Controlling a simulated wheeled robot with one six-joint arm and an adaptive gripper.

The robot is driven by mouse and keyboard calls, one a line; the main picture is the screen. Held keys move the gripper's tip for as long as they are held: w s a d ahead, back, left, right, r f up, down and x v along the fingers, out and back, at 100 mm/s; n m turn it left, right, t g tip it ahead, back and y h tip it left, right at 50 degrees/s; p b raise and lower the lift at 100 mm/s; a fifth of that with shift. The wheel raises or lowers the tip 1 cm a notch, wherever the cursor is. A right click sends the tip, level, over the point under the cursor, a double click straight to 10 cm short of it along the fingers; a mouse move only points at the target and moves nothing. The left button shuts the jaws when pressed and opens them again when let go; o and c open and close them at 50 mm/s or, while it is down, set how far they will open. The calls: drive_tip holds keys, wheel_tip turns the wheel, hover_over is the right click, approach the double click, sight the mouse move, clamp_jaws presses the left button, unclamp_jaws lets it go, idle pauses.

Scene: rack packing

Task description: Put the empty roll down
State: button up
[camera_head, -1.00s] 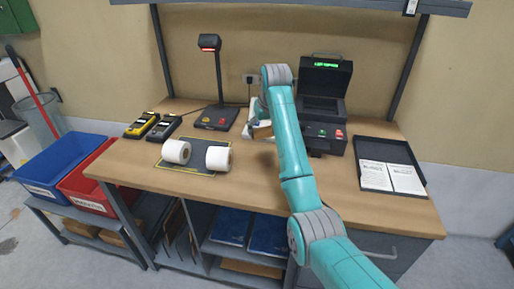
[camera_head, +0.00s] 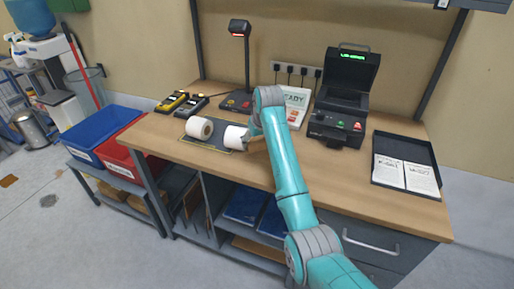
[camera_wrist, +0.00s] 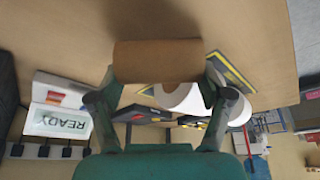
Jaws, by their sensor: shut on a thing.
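The empty roll (camera_wrist: 157,61), a bare brown cardboard tube, lies crosswise between the fingers of my gripper (camera_wrist: 160,72) in the wrist view. My gripper is shut on it, one finger at each end. In the head view my arm hides most of the gripper; a bit of brown tube (camera_head: 257,145) shows beside it, just right of the white rolls. The tube is over the wooden bench top (camera_head: 300,165); I cannot tell how high.
Two white rolls, left (camera_head: 200,127) and right (camera_head: 236,137), lie on a dark yellow-edged mat (camera_head: 222,148). A READY sign (camera_head: 297,98) and an open printer (camera_head: 336,122) stand behind. A black tray (camera_head: 408,148) is at right. Red (camera_head: 125,158) and blue (camera_head: 97,135) bins stand left. The front middle bench is clear.

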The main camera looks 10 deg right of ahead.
sight(256, 148)
drive_tip(key=shift+f, duration=1.7)
drive_tip(key=o, duration=0.8)
drive_tip(key=shift+f, duration=0.15)
drive_tip(key=shift+c, duration=0.2)
drive_tip(key=v, duration=1.2)
